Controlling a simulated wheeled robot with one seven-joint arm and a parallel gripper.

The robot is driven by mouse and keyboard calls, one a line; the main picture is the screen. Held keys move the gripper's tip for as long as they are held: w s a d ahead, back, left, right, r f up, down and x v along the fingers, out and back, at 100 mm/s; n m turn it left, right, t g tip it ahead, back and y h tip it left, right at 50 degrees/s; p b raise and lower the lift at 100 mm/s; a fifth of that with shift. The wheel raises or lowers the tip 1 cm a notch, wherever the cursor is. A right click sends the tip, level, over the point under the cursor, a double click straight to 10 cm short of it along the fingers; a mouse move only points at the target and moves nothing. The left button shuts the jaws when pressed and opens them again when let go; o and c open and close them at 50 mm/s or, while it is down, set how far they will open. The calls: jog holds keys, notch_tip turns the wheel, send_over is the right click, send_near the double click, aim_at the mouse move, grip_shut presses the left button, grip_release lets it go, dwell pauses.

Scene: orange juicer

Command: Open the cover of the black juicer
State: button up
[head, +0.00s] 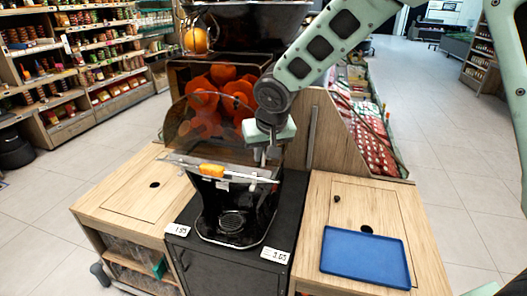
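The black juicer (233,218) stands on the dark middle part of the counter, with a round grille low inside its front. Its see-through, smoky cover (182,134) sits above the body. The cover's front edge, with an orange piece (212,171) on it, sticks out over the grille. How far the cover is raised is hard to tell. My gripper (263,156) points down at the right part of the cover, close to its front edge. Whether it touches the cover is unclear. The fingers are small and partly lost against the juicer, so their opening cannot be made out.
A blue tray (365,257) lies on the right wooden counter. The left counter top (130,195) is mostly clear. Price tags (275,255) stand at the front edge.

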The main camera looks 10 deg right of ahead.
jog(key=shift+f, duration=0.25)
grip_shut()
jog(key=shift+a, duration=0.15)
